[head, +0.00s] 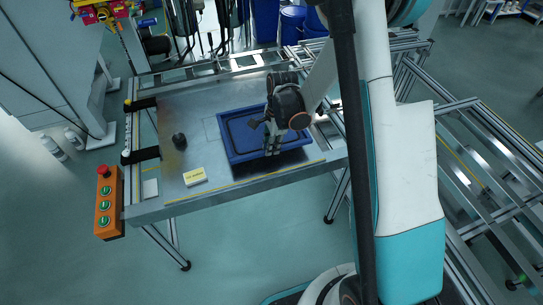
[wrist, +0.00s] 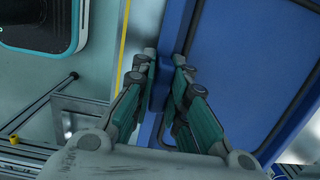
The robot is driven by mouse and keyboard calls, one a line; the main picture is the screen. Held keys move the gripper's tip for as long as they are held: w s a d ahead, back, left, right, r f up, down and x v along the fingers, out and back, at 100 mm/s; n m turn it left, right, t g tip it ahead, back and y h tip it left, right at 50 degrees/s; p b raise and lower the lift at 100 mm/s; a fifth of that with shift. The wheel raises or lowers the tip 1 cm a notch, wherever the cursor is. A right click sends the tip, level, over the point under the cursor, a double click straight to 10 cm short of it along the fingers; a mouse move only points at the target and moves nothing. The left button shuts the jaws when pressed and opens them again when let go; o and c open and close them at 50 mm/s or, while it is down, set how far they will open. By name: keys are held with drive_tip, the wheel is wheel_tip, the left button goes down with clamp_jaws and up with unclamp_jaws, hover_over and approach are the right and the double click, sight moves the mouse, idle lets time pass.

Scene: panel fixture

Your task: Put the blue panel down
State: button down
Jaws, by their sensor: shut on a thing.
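The blue panel (head: 233,152) is over the metal table in the head view, a blue rectangle with a raised rim and a darker inner face. My gripper (head: 272,146) is at the panel's near edge, with my arm coming in from the upper right and covering part of the panel. In the wrist view the panel (wrist: 245,60) fills the right side, and my gripper (wrist: 165,75) has its two fingers on either side of the panel's edge. The gripper is shut on that edge. Whether the panel touches the table top cannot be told.
The metal table (head: 190,115) has bare room left of the panel. A small black knob-like object (head: 179,140) and a pale yellow label block (head: 195,177) are there. Black clamps (head: 142,155) line the left edge. An orange button box (head: 107,205) hangs at the left corner.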

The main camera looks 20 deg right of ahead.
wheel_tip(320, 180, down, 4)
drive_tip(key=shift+f+b, duration=0.2)
drive_tip(key=shift+b, duration=0.7)
drive_tip(key=c, duration=1.6)
unclamp_jaws()
